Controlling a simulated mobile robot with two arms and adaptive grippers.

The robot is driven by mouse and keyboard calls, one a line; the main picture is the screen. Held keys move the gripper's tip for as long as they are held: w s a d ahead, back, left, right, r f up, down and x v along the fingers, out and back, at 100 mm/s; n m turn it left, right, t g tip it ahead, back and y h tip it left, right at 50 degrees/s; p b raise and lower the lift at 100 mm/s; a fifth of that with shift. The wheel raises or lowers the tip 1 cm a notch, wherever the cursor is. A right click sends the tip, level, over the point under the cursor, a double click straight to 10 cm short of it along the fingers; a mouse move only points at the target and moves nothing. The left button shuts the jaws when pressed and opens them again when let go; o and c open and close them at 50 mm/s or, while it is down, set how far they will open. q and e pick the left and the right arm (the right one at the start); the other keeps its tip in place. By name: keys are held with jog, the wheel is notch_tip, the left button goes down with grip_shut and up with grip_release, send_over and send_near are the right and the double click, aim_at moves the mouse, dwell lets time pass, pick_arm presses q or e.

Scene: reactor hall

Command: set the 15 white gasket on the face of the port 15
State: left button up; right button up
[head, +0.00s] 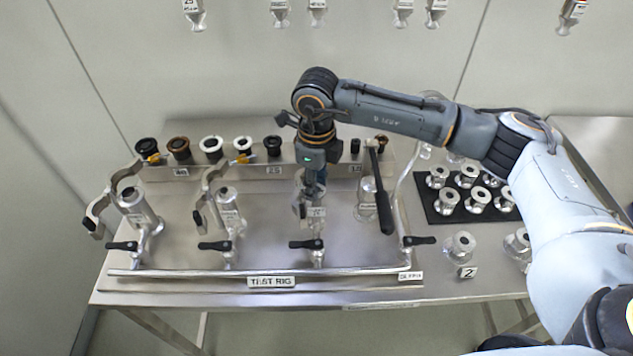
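My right gripper (314,182) points straight down over the third port from the left on the test rig, whose small tag (316,212) seems to read 15. Its fingers are small and dark here, and I cannot tell whether they are open or shut. The port's face is largely hidden under the gripper. I cannot make out a 15 white gasket; anything between the fingertips is too small to see. White rings (211,147) sit on the rack at the back, left of my wrist. My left gripper is out of view.
The rack (190,172) also holds black and brown rings. Open clamps (125,190) stand by the two left ports. A black-handled lever (381,195) stands close right of my gripper. A dark mat (432,212) with several metal fittings lies at right, partly behind my arm.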

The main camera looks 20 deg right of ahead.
jog(key=o, duration=0.3)
jog(key=shift+s+f, duration=0.15)
jog(key=shift+f, duration=0.1)
jog(key=shift+o, duration=0.2)
jog(key=shift+r, duration=0.15)
